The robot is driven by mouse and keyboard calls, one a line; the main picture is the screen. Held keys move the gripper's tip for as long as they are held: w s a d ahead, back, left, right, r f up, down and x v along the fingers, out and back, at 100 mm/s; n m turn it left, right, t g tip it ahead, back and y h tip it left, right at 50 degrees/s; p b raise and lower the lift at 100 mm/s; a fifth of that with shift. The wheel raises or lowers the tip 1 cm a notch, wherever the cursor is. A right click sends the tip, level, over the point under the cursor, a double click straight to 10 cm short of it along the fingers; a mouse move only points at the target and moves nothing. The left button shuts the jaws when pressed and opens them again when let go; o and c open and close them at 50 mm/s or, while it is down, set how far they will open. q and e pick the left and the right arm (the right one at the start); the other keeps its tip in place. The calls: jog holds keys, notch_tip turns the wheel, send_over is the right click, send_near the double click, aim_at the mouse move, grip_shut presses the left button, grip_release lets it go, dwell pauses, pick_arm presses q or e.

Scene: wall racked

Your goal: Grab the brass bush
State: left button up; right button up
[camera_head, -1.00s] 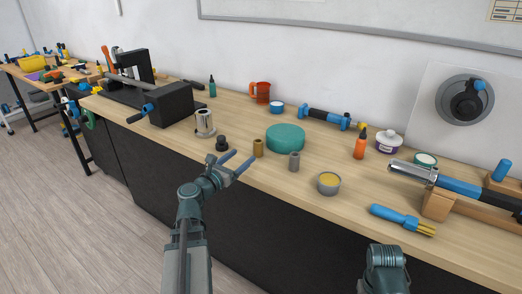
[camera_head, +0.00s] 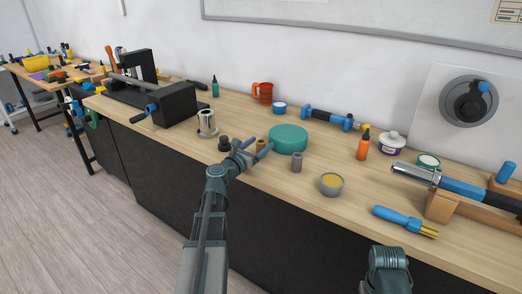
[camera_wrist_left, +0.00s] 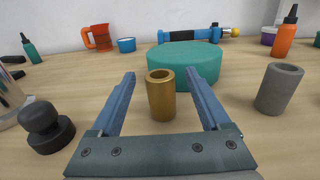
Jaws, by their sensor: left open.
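The brass bush (camera_wrist_left: 161,98) is a short gold-coloured hollow cylinder standing upright on the wooden workbench. In the left wrist view it stands between the two blue fingers of my left gripper (camera_wrist_left: 161,90), with a gap on both sides. In the head view the bush (camera_head: 261,146) is partly hidden by my left gripper (camera_head: 252,149), which is open around it. My right arm shows at the bottom right of the head view, but its fingers are not seen.
A green round block (camera_wrist_left: 184,62) stands just behind the bush. A grey bush (camera_wrist_left: 279,88) is to the right and a black knob (camera_wrist_left: 46,126) to the left. Bare bench lies in front.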

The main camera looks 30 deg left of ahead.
pick_arm(q)
jog(key=shift+w, duration=0.65)
grip_shut()
jog(key=shift+r, duration=0.1)
pick_arm(e)
jog(key=shift+r, duration=0.1)
